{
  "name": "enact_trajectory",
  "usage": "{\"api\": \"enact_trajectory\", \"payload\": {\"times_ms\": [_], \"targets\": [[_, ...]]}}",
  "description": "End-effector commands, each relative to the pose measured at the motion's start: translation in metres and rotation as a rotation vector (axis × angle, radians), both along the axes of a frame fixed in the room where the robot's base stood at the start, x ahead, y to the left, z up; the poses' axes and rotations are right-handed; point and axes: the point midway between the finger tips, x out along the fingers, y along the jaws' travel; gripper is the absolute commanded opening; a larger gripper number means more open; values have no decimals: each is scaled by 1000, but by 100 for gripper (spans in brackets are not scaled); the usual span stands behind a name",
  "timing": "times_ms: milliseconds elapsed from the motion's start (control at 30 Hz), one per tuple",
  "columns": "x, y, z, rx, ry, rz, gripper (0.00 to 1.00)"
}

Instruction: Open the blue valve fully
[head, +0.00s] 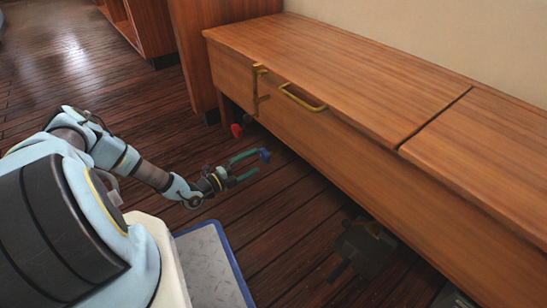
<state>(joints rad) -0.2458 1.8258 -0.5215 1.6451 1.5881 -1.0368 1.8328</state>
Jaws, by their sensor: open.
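The blue valve (265,155) is a small blue handle low in front of the wooden bench, near the picture's middle. My gripper (257,163) reaches toward it from the left with two teal fingers spread apart. The blue valve shows right at the tip of the upper finger. I cannot tell whether they touch. Nothing shows clearly in the gap between the fingers. The valve's stem and mounting are hidden or too small to make out.
A red knob (236,130) sits behind my gripper, by the bench's left end. The long wooden bench (330,65) has a brass handle (302,98) and latch (260,83) and overhangs the floor. A dark grey object (366,243) lies beneath its front. Plank floor (290,215) is clear before it.

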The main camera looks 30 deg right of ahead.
Motion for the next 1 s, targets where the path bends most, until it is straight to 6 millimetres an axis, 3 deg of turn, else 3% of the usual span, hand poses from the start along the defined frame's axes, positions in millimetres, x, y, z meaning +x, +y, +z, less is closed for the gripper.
{"api": "enact_trajectory", "payload": {"times_ms": [300, 500, 867, 1000], "targets": [[11, -58, -3, 0, 2, -1, 99], [15, -79, -2, 2, 2, -1, 99], [16, -85, 0, 2, 4, -1, 99], [16, -85, 0, 2, 4, -1, 84]]}}
